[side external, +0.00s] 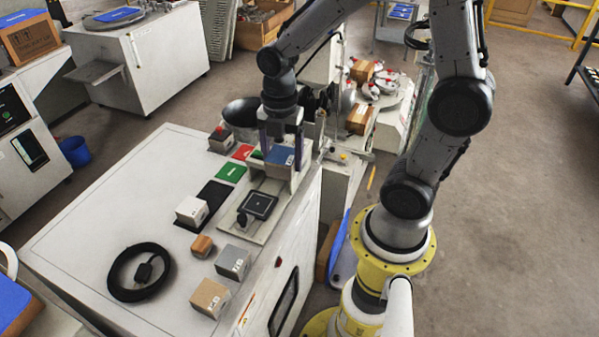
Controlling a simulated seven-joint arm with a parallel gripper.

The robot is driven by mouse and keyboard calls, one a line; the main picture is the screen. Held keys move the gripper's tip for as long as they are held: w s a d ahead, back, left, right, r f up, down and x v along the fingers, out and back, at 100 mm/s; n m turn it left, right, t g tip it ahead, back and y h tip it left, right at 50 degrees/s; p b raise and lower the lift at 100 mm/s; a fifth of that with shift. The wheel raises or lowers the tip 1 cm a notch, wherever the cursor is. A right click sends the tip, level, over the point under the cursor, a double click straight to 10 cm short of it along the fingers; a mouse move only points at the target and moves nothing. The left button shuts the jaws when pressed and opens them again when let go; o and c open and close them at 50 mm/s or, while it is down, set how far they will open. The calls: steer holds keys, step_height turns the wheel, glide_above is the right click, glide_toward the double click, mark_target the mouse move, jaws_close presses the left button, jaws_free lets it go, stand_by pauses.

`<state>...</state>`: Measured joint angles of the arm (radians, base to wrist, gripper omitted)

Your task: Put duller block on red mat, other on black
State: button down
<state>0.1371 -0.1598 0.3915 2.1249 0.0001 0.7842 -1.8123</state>
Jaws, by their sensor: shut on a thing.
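My gripper (281,146) points down over the back of the white bench. It is shut on a blue block (280,156), partly hidden by the fingers. The red mat (242,152) lies just left of the gripper. The black mat (214,194) lies nearer the camera, with a pale grey block (191,211) at its left end. A grey block (233,261) and a tan block (210,297) stand near the front. A grey-brown block (220,139) stands left of the red mat. I cannot tell which blocks the task means.
A green mat (230,173) lies between the red and black mats. A device with a dark square plate (258,205) stands right of them.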

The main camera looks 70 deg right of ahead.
steer(key=w+d+r, duration=0.2)
steer(key=w+d, duration=0.2)
steer(key=w, duration=0.6)
steer(key=m, duration=0.1)
glide_above(247, 153)
step_height(247, 153, down, 13)
steer(key=shift+d+f, duration=0.1)
steer(key=shift+f, duration=2.95)
steer(key=shift+f, duration=0.3)
jaws_free()
steer(key=shift+f, duration=0.1)
